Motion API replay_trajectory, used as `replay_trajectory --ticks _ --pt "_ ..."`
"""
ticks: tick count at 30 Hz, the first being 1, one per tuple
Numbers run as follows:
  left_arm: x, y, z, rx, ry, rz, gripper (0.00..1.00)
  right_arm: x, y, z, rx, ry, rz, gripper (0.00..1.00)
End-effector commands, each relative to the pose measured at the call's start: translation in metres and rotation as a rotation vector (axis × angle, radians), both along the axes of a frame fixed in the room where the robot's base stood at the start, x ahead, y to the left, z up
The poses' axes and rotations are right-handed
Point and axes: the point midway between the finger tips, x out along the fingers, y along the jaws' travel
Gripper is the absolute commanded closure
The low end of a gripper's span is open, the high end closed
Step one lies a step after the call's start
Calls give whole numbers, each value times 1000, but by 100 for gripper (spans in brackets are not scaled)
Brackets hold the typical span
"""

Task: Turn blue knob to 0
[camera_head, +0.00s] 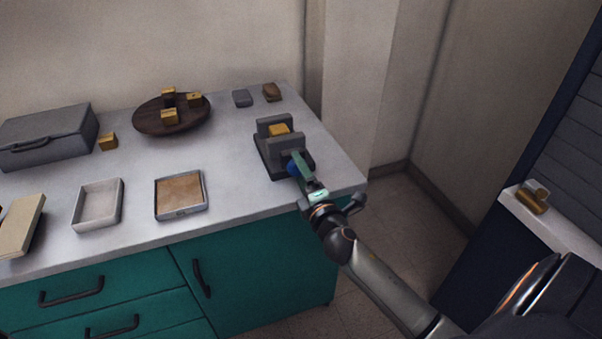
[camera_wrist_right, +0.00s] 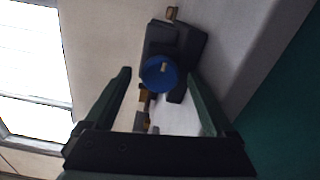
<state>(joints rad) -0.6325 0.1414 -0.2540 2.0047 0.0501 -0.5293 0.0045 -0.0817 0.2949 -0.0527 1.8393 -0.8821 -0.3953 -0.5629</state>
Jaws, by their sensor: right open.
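The blue knob (camera_head: 293,169) sits on the front of a dark grey device (camera_head: 284,147) near the right end of the counter. A yellow block (camera_head: 279,130) sits between the device's upright parts. In the right wrist view the round blue knob (camera_wrist_right: 159,73) faces the camera, with a small pale mark on it. My right gripper (camera_head: 301,165) is at the knob in the head view and partly covers it. In the right wrist view its fingers (camera_wrist_right: 160,85) are spread, one on each side of the knob; I cannot tell whether they touch it. My left gripper is not in view.
A round dark board (camera_head: 150,122) with several yellow blocks stands at the back. A grey case (camera_head: 48,135), a white tray (camera_head: 83,216) and a brown-lined tray (camera_head: 159,211) are to the left.

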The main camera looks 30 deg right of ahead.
Motion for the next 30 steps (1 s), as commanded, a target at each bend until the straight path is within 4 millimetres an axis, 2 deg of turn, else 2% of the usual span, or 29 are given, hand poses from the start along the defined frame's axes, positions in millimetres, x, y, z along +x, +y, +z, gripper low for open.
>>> replay_trajectory --ticks 5,8,21,25,30 --pt "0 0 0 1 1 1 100 -3 1 -1 1 1 0 11" --pt "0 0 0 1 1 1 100 -12 3 -2 2 3 1 11" --pt "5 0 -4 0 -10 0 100 -90 21 -3 3 3 -2 11" --pt "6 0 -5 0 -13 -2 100 -107 26 -3 3 2 -1 11" --pt "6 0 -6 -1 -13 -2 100 -119 28 -1 1 0 0 11"
